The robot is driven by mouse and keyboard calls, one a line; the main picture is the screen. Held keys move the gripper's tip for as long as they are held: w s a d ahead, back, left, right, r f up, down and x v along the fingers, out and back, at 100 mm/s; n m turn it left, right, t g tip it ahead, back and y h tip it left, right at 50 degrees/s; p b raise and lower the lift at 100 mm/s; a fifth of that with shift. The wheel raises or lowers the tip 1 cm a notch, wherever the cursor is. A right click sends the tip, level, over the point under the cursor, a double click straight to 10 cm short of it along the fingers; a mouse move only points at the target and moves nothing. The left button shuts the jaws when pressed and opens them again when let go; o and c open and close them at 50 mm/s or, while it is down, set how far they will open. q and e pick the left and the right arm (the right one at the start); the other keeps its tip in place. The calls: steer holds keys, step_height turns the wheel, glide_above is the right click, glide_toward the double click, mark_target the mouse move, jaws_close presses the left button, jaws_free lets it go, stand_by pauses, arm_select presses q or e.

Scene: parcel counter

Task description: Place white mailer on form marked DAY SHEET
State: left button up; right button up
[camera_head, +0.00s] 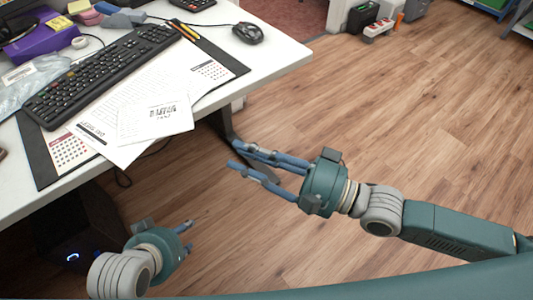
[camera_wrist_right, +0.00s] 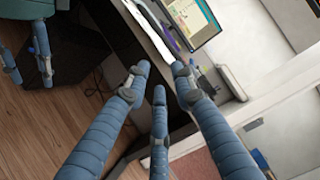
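A pale, crinkled mailer or bag (camera_head: 38,76) with a white label lies at the left edge of the desk, partly cut off; I cannot tell if it is the white mailer. A small sheet with bold black print (camera_head: 158,118) lies on a larger printed sheet (camera_head: 110,112). The print is too blurred to tell which is DAY SHEET. My right gripper (camera_head: 233,154) is open and empty, off the desk's front edge, right of the sheets; its spread fingers (camera_wrist_right: 160,79) show in the right wrist view. My left gripper (camera_head: 189,238) is open and empty, below desk height.
A black keyboard (camera_head: 100,78) lies behind the sheets on a dark desk mat (camera_head: 222,56). A mouse (camera_head: 248,33) is to the right. A purple box (camera_head: 40,38) and a tape roll crowd the back left. Wooden floor (camera_head: 400,120) is clear right of the desk.

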step_height(320, 180, down, 9)
steer(key=w+d+n+t+h, duration=0.1)
steer(key=w+d+n+h, duration=0.1)
steer(key=n+h, duration=0.5)
steer(key=s+d+f+n+g+h, duration=0.1)
steer(key=s+d+f+h, duration=0.3)
steer(key=d+f, duration=0.2)
steer(key=s+d+f+n+g+h, duration=0.1)
steer(key=s+d+f+g+h, duration=0.1)
steer(key=s+d+f+h, duration=0.2)
steer(key=d+f, duration=0.3)
steer(key=d, duration=0.4)
steer(key=shift+s+d+n, duration=0.2)
steer(key=shift+s+n, duration=0.15)
steer(key=shift+n, duration=0.05)
